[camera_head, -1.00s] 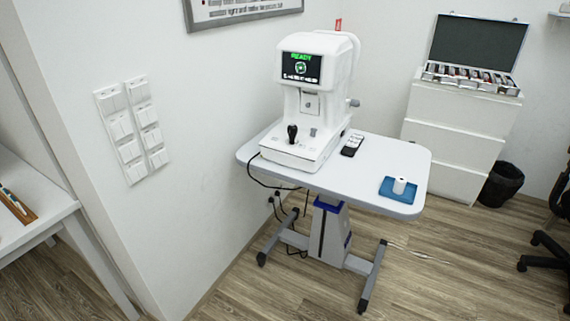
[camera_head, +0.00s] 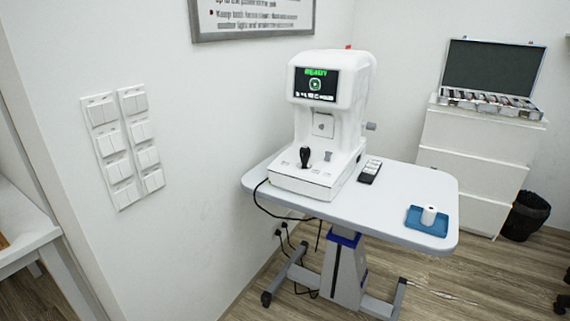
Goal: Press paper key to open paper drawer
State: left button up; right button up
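A white eye-test machine (camera_head: 325,115) stands on a light grey wheeled table (camera_head: 405,205). Its lit screen (camera_head: 315,85) shows green text reading READY above a round green figure. A black joystick (camera_head: 305,157) and a small grey knob (camera_head: 327,156) stand on its base. Small marks show on the base, but I cannot tell which is the paper key. No open drawer can be made out on the machine. Neither gripper is in view.
A black remote (camera_head: 370,171) lies right of the machine. White drawers (camera_head: 468,150) with an open lens case (camera_head: 490,101) and a black bin (camera_head: 524,216) stand at right. Wall switches (camera_head: 124,146) are at left. Wooden floor (camera_head: 462,285) shows in front of the table.

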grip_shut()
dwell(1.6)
